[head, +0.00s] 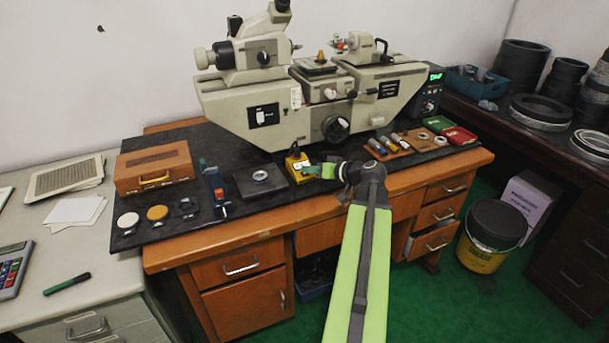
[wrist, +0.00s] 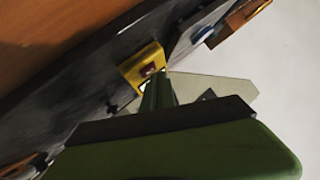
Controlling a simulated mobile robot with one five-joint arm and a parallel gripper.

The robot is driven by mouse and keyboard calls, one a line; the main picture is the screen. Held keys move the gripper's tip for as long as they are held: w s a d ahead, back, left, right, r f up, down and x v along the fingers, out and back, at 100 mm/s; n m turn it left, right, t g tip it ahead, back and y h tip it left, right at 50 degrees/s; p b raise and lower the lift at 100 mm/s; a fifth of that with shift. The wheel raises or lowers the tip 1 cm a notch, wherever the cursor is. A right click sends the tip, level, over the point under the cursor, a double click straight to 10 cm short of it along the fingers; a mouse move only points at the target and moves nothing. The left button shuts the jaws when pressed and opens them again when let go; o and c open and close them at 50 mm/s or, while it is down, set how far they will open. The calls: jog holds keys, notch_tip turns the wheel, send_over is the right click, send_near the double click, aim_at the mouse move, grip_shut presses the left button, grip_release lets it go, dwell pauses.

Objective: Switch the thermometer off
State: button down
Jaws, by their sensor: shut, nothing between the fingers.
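The thermometer appears to be the small yellow box (head: 298,166) on the black mat at the desk's front edge, just below the big measuring machine. In the wrist view the yellow box (wrist: 143,66) is tilted in the picture and shows a dark reddish switch-like patch (wrist: 148,70) on its face. My gripper (head: 311,171) is shut and empty, with its tips at the box's right side. In the wrist view my gripper's tips (wrist: 159,77) are very near the reddish patch. I cannot tell whether they touch it or which way the switch stands.
The large measuring machine (head: 265,110) stands behind the box. A dark flat block with a ring (head: 261,181) lies to the left, and a brown tray of small parts (head: 401,143) to the right. A wooden case (head: 153,168) sits farther left.

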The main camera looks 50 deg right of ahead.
jog(key=shift+w+f, duration=0.1)
jog(key=shift+f, duration=0.15)
dwell(0.3)
jog(key=shift+r, duration=0.1)
jog(key=shift+s+r+p, duration=0.25)
jog(key=shift+r+p, duration=0.2)
notch_tip(320, 180, up, 5)
jog(key=s+a+p, duration=0.1)
jog(key=s+p, duration=0.1)
jog(key=p, duration=0.3)
jog(key=shift+s+r, duration=0.2)
jog(key=shift+s, duration=0.05)
jog(key=shift+a, duration=0.1)
